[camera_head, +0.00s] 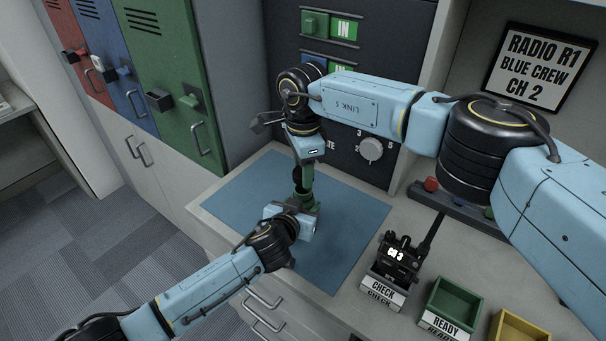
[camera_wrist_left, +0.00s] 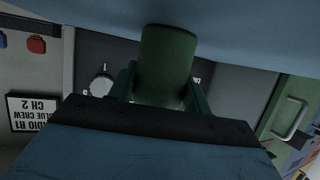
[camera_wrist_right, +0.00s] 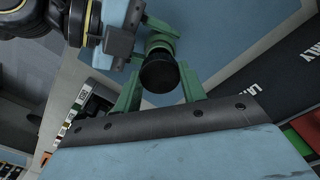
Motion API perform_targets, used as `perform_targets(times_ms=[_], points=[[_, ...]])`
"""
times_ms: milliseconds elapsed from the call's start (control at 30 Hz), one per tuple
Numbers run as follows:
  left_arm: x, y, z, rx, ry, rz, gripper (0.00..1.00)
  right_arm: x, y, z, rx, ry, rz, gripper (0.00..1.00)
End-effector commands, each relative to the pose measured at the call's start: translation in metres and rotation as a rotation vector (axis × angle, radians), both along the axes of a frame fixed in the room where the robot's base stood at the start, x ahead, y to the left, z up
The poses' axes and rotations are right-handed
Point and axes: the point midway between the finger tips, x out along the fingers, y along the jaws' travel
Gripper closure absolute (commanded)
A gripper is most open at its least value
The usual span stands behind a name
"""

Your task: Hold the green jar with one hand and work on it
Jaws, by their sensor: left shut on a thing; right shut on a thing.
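The green jar (camera_wrist_left: 167,60) is between the green fingers of my left gripper (camera_wrist_left: 160,85) in the left wrist view. My left gripper (camera_head: 304,207) is shut on it low over the blue mat (camera_head: 345,215). My right gripper (camera_head: 303,175) comes down from above, directly over the left one. In the right wrist view a round black cap (camera_wrist_right: 158,71) sits between the green fingers of my right gripper (camera_wrist_right: 160,88), which is shut on it. The cap is in line with the jar; whether they still touch is hard to tell. The jar is mostly hidden in the head view.
A black radio stands in the CHECK holder (camera_head: 383,289) right of the mat. A green READY bin (camera_head: 452,304) and a yellow bin (camera_head: 517,329) are beside it. A panel with a knob (camera_head: 371,149) stands behind. The mat around the grippers is clear.

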Motion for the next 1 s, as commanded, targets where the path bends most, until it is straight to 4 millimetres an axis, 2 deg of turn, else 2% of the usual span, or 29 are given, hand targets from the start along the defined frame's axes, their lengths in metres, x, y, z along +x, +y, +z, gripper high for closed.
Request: perform_targets(times_ms=[100,333,367,533,833,1000], points=[[0.0,0.0,-0.001,0.001,0.002,0.001,1.0,0.0,0.0,0.015,0.002,-0.002,0.001,0.87],[0.0,0.0,-0.001,0.001,0.002,0.001,1.0,0.0,0.0,0.018,0.001,0.001,0.001,0.87],[0.0,0.0,-0.001,0.001,0.002,0.001,0.5,0.0,0.0,0.018,0.001,0.001,0.001,0.87],[0.0,0.0,-0.001,0.0,0.001,0.0,0.28,0.0,0.0,0.018,0.001,0.001,0.001,0.87],[-0.001,0.0,0.0,0.0,0.0,0.0,0.26,0.0,0.0,0.018,0.001,0.0,0.001,0.87],[-0.01,0.003,0.003,-0.001,0.001,-0.001,0.26,0.0,0.001,0.019,0.001,0.0,0.001,0.87]])
